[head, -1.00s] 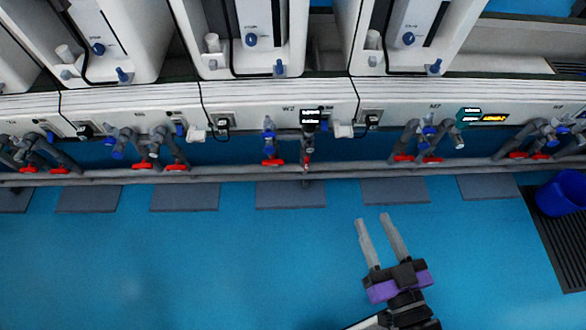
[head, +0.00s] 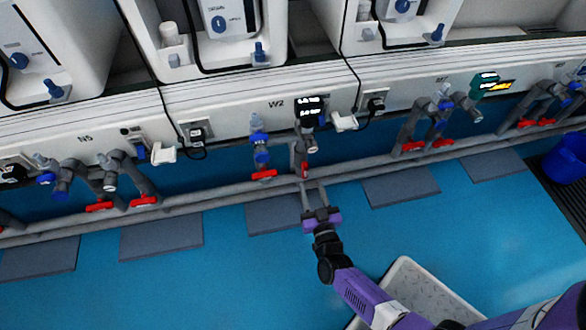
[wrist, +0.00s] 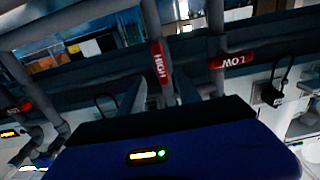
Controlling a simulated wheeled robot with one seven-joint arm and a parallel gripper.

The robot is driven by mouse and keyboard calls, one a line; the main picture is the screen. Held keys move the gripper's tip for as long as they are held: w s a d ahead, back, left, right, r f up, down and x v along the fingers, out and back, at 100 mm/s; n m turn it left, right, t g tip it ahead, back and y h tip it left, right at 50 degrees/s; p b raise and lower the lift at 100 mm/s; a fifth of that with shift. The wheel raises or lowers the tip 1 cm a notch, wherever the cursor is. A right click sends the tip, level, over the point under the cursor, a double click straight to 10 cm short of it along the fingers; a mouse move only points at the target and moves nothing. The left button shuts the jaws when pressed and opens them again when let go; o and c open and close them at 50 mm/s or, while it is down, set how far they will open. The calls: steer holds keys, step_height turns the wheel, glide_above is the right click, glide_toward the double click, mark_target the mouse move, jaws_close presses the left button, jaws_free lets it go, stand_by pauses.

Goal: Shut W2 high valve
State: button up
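The W2 high valve handle (head: 304,168) is red and lies along its vertical pipe, under the dark W2 display. In the wrist view the handle (wrist: 160,62), marked HIGH, is upright between and beyond my fingers. The W2 low valve handle (head: 264,175) is red and lies crosswise on the pipe to the left. It also shows in the wrist view (wrist: 232,60), marked LOW, at the right. My gripper (head: 314,188) is open, with its fingertips just below the high handle. In the wrist view the fingers (wrist: 159,88) are apart. I cannot tell whether they touch the handle.
A long grey pipe (head: 225,197) runs along the wall below the valves. Dark floor mats (head: 160,236) lie under the stations. The N5 valves (head: 100,206) are at the left. A pale tray-like surface (head: 405,270) lies by my arm. Blue floor between is clear.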

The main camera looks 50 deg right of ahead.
mark_target(306, 172)
steer(key=b+x, duration=0.2)
steer(key=x, duration=0.5)
steer(key=shift+w+d, duration=0.1)
steer(key=shift+w, duration=0.2)
jaws_close()
